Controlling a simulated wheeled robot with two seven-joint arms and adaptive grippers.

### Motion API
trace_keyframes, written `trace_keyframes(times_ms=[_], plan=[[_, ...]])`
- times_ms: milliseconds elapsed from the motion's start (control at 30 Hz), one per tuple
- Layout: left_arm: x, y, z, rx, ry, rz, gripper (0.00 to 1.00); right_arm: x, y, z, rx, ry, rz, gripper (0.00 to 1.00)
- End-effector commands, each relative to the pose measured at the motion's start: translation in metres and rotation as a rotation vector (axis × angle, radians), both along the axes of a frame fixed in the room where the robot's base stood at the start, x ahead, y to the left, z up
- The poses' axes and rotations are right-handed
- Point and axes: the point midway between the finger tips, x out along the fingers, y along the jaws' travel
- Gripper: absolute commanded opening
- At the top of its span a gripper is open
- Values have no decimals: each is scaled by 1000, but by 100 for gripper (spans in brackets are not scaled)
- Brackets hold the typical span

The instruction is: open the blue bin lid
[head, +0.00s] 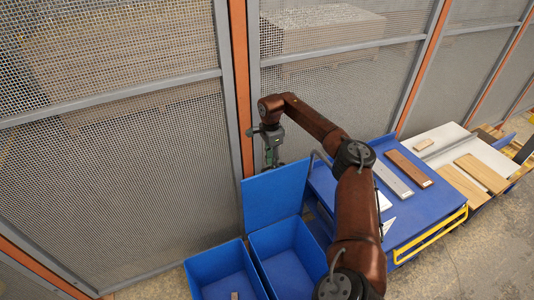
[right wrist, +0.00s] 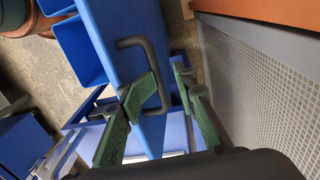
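The blue bin lid (head: 275,194) stands raised, close to upright, at the back of the right-hand blue bin (head: 284,262), whose inside is open to view. My right gripper (head: 272,160) is behind the lid's top edge, with its fingertips partly hidden. In the right wrist view, my right gripper (right wrist: 166,74) has its green fingers apart. The lid (right wrist: 112,62) carries a dark grey handle (right wrist: 160,92). One finger overlaps the handle in the picture, and the other is on its right. I cannot tell whether they touch it. My left gripper is not in view.
A second open blue bin (head: 222,272) is on the left, holding a small piece. A blue table (head: 408,212) with boards stands right of my arm. A white table (head: 440,147) with wooden boards is farther right. A mesh fence (head: 110,180) stands close behind the gripper.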

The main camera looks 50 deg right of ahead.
Motion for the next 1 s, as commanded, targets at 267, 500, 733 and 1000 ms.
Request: trace_keyframes(times_ms=[267,500,733,1000], plan=[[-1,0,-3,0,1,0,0,17,-5,10,3,-4,-2,26],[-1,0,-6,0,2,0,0,33,-10,16,4,-7,-1,26],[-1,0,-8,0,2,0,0,41,-14,21,3,-5,-1,26],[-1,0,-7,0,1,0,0,42,-14,21,4,-5,-1,26]])
